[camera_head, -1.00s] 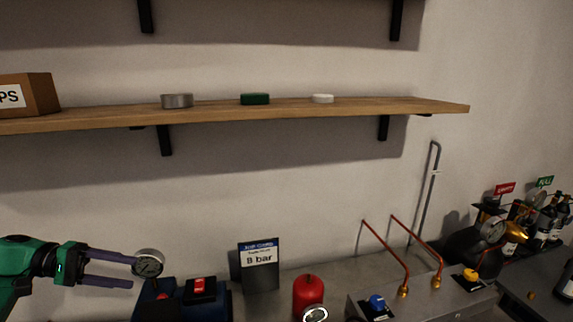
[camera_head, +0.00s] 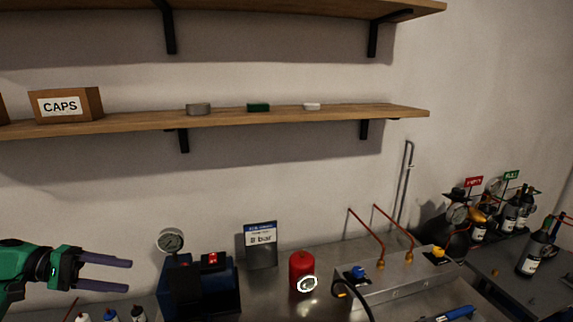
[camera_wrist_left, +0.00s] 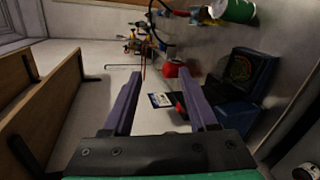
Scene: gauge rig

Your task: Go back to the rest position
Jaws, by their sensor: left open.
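My left gripper (camera_head: 131,275) comes in from the left in the head view, green with two purple fingers. The fingers are apart with nothing between them. It hangs in free air left of the dial gauge (camera_head: 170,241), which stands above a dark blue device (camera_head: 205,287). In the left wrist view the open fingers (camera_wrist_left: 165,92) point toward the bench, with the job card (camera_wrist_left: 160,100) showing between them. My right gripper is not in view.
The bench carries a job card (camera_head: 261,245), a red cylinder (camera_head: 302,270) and a metal manifold (camera_head: 395,278) with copper pipes. Bottles (camera_head: 510,215) stand at the right.

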